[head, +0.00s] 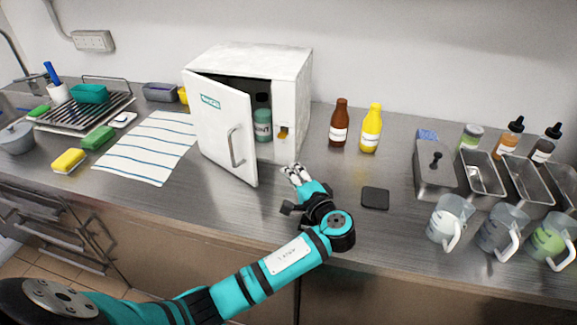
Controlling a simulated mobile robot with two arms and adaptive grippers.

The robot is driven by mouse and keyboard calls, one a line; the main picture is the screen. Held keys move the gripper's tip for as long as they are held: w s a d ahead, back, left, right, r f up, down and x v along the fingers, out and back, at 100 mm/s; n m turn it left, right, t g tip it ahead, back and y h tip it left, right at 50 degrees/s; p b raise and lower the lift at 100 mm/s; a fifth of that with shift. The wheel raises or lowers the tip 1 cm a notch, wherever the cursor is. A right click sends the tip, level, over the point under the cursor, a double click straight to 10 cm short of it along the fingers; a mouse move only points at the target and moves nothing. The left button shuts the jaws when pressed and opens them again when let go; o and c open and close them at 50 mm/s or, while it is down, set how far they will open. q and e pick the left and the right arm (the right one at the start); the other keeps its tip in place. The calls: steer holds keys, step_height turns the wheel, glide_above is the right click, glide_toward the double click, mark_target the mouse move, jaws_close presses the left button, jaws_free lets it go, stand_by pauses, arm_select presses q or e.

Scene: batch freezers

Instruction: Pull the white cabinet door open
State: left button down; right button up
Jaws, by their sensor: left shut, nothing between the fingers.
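The white cabinet (290,75) stands on the steel counter against the wall. Its white door (222,125) is partly open, swung out to the left, with a grey bar handle (236,147) on its outer face. A green-grey bottle (263,118) shows inside through the gap. My left gripper (292,170) is shut and empty, just right of the door's free lower edge and in front of the cabinet. It is apart from the handle; whether it touches the door edge I cannot tell. My right gripper is not in view.
A brown bottle (339,122) and a yellow bottle (371,128) stand right of the cabinet. A black coaster (375,198) lies right of my gripper. Jugs (449,221) and metal containers (433,180) fill the right side. A striped towel (147,147) lies left of the door.

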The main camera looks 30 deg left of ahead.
arm_select(q)
steer(key=w+a+r+g+y+p, duration=0.1)
steer(key=w+a+r+y+p, duration=0.15)
steer(key=w+a, duration=0.4)
steer(key=shift+h, duration=0.25)
steer(key=s, duration=0.1)
steer(key=s+a+p, duration=0.1)
steer(key=s, duration=0.1)
steer(key=s+p, duration=0.1)
steer(key=s, duration=0.1)
steer(key=shift+s+a+f, duration=0.2)
steer(key=shift+s+a, duration=0.05)
steer(key=shift+a, duration=0.1)
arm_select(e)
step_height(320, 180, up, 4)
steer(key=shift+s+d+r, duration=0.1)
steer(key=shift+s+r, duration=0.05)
